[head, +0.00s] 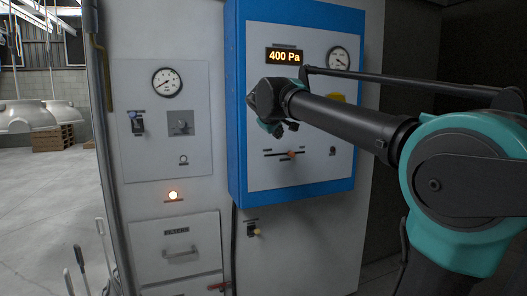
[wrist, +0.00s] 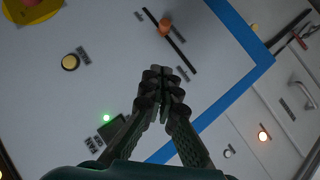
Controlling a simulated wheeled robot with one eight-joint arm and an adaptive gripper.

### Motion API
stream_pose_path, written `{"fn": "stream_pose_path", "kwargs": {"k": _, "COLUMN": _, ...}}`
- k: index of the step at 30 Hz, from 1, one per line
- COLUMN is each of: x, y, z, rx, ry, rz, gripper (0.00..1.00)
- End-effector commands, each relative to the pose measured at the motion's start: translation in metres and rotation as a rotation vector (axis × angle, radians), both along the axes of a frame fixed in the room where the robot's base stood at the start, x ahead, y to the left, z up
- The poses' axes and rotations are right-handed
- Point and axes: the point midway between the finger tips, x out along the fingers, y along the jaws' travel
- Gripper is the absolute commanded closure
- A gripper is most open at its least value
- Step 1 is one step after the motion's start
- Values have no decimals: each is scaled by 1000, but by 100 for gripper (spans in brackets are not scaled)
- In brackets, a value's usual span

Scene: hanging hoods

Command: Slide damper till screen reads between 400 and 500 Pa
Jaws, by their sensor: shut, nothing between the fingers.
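The screen (head: 284,57) on the blue-edged panel reads 400 Pa in orange digits. The damper is an orange knob (head: 291,154) on a dark horizontal slot, right of the slot's middle in the head view. In the wrist view the knob (wrist: 166,25) sits on the slanting slot near the top. My gripper (head: 277,129) is shut and empty in front of the panel, above the knob in the head view. In the wrist view the closed fingertips (wrist: 162,72) are apart from the knob, with bare panel showing between.
A round gauge (head: 339,58) is right of the screen. A yellow part (head: 336,98) is partly hidden by my arm. The left grey cabinet has another gauge (head: 167,82), a lit lamp (head: 173,195) and a FILTERS drawer (head: 180,246). Levers stand at the lower left.

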Motion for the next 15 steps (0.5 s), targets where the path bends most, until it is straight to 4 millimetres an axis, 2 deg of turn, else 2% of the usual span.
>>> {"fn": "stream_pose_path", "kwargs": {"k": 5, "x": 11, "y": -4, "z": -5, "rx": -8, "ry": -7, "rz": -2, "gripper": 100}}
{"fn": "stream_pose_path", "kwargs": {"k": 15, "x": 64, "y": -21, "z": -37, "rx": -6, "ry": -5, "rz": -3, "gripper": 100}}
